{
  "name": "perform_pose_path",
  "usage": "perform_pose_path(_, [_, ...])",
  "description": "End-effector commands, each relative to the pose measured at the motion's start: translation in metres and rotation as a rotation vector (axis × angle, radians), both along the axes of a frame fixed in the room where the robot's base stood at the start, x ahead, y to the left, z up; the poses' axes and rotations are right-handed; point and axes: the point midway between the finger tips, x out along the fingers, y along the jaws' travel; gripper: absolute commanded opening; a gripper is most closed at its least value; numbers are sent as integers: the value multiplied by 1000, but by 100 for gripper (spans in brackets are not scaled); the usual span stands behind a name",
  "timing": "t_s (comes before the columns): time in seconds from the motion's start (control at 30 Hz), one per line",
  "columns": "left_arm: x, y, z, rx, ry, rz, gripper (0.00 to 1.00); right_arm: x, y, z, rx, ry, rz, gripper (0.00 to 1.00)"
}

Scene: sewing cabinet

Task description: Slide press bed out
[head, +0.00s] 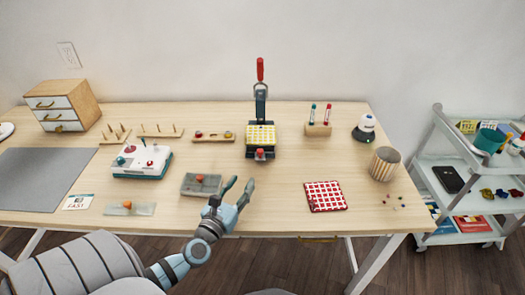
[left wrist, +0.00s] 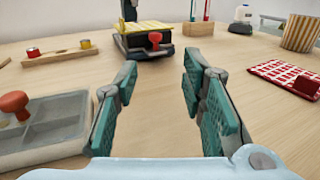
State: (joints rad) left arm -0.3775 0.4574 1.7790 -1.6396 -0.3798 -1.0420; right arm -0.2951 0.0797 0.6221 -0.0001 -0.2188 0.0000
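The press (head: 260,90) stands upright near the back middle of the table, with a red-topped lever. Its bed (head: 260,136), under a yellow patterned cloth, has a red knob (head: 260,154) at its front. In the left wrist view the red knob (left wrist: 155,38) shows ahead, a little left of the space between my fingers. My left gripper (head: 239,187) is open and empty near the table's front edge, apart from the press. In the left wrist view its teal finger pads (left wrist: 165,95) are spread with nothing between them. My right gripper is not in view.
A grey tray with an orange knob (head: 200,184) lies just left of my left gripper. A red checked cloth (head: 326,196) lies to the right. A wooden block with vials (head: 318,128) stands right of the press. The table between gripper and press is clear.

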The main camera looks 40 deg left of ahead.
Motion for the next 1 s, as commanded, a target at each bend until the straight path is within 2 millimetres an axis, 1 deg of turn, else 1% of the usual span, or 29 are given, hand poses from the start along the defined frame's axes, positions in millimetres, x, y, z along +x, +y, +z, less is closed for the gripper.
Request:
perform_pose_path(0.07, [5, 5, 0, 1, -1, 7, 37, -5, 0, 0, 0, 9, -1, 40])
perform_pose_path(0.17, [18, 11, 1, 0, -2, 14, 37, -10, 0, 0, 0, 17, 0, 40])
perform_pose_path(0.3, [47, 21, 1, -1, -3, 18, 37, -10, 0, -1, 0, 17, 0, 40])
perform_pose_path(0.5, [91, 32, -1, -2, -5, 18, 37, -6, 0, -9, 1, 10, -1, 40])
perform_pose_path(0.63, [114, 37, -2, -2, -3, 16, 37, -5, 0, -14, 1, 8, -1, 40])
perform_pose_path(0.7, [122, 39, -2, -2, -1, 15, 37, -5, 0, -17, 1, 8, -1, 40])
perform_pose_path(0.8, [129, 40, -1, -3, -2, 14, 37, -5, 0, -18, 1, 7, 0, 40])
perform_pose_path(1.0, [132, 40, 0, -3, -1, 13, 37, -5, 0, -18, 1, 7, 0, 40])
